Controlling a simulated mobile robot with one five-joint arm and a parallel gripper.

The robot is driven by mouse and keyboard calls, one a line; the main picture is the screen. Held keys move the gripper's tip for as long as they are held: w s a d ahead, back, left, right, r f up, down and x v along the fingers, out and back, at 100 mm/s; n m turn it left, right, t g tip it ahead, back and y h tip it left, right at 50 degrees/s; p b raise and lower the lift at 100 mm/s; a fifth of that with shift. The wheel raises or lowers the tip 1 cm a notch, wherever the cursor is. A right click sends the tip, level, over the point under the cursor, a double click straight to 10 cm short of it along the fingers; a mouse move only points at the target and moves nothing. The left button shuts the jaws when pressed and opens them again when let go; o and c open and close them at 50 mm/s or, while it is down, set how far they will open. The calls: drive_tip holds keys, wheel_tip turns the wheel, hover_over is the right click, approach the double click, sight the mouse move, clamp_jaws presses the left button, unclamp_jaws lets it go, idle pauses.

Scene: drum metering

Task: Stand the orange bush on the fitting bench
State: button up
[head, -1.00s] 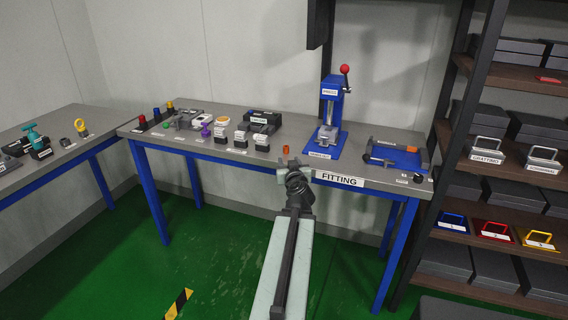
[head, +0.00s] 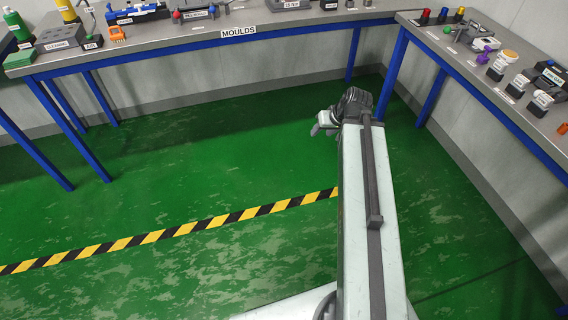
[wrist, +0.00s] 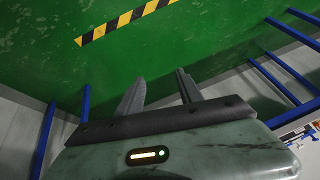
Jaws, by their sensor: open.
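A small orange piece, which looks like the orange bush (head: 562,128), stands on the fitting bench (head: 528,118) at the right edge of the head view, near the bench's front edge. It is partly cut off by the frame. My gripper (head: 322,128) is out over the green floor, left of that bench and well apart from the orange piece. In the wrist view my gripper (wrist: 161,82) has its two fingers spread, with nothing between them and only floor beyond.
The moulds bench (head: 290,22) runs along the back with several items, including an orange object (head: 117,32) and a green block (head: 19,58). Several small labelled parts stand on the fitting bench. The floor between, crossed by a yellow-black stripe (head: 180,229), is clear.

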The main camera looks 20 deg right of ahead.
drive_tip(key=s+a+f+n+g, duration=0.1)
drive_tip(key=s+a+g, duration=0.1)
drive_tip(key=a, duration=0.8)
drive_tip(key=s+a+f+g+h, duration=0.1)
drive_tip(key=s+a+f+g, duration=0.1)
drive_tip(key=a, duration=0.8)
drive_tip(key=shift+s+n+g, duration=0.4)
drive_tip(key=shift+s+g, duration=0.4)
drive_tip(key=shift+s, duration=0.4)
drive_tip(key=shift+c, duration=0.7)
